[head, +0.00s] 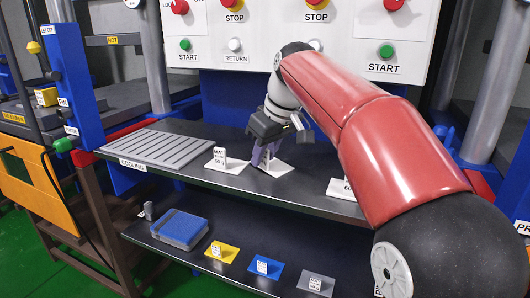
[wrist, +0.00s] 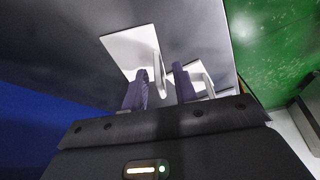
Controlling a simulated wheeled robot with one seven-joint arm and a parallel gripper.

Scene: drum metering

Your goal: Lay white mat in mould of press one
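Small white mats with upright tabs lie on the dark upper shelf. One white mat (head: 226,166) has a tab reading "MAT" and what looks like 50 g. A second white mat (head: 279,172) lies under my gripper (head: 266,158), its tab partly hidden by the fingers. A third (head: 343,189) lies further right, partly cut off by my arm. In the wrist view my gripper (wrist: 161,90) has its purple fingers apart, with a white tab (wrist: 158,75) showing in the gap. I cannot tell whether the fingers touch it. The mould of press one is not clearly identifiable.
A grey slatted cooling rack (head: 160,147) lies at the shelf's left. The lower shelf holds a blue block (head: 179,229) and yellow (head: 221,252), blue (head: 265,267) and grey (head: 316,284) labelled pieces. A button panel (head: 240,55) stands behind. A blue post (head: 70,70) stands at left.

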